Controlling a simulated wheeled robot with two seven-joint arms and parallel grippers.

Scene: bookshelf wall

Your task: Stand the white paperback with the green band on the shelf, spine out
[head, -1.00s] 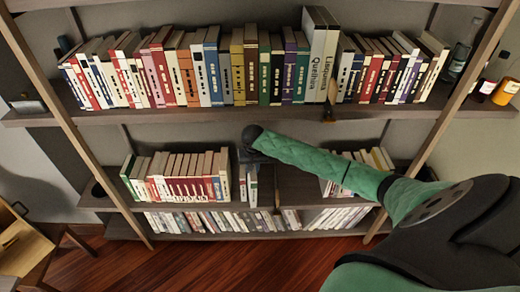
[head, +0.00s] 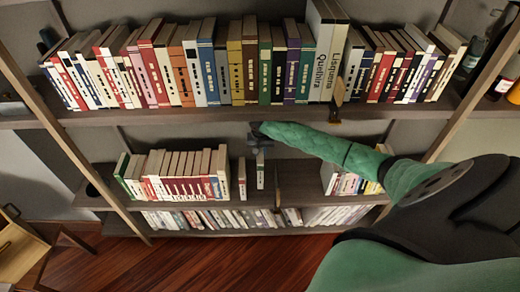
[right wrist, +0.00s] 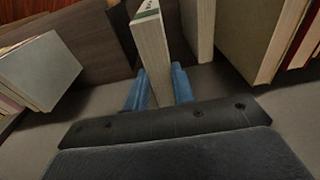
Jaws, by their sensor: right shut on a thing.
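The white paperback with the green band (head: 260,172) is upright in my right gripper (head: 258,146), at the gap in the lower bookshelf row. In the right wrist view the paperback (right wrist: 152,48) stands between the blue fingers of my right gripper (right wrist: 159,88), which are shut on it. Its narrow banded face points away from the gripper, toward the room side. I cannot tell whether its bottom edge touches the shelf board (head: 298,180). My left gripper is not in view.
A slim book (head: 242,178) stands alone just left of the paperback, apart from it. A row of books (head: 180,186) fills the left, and more books (head: 338,180) stand on the right. Bare board lies right of the paperback. The upper shelf edge (head: 200,116) runs above my arm.

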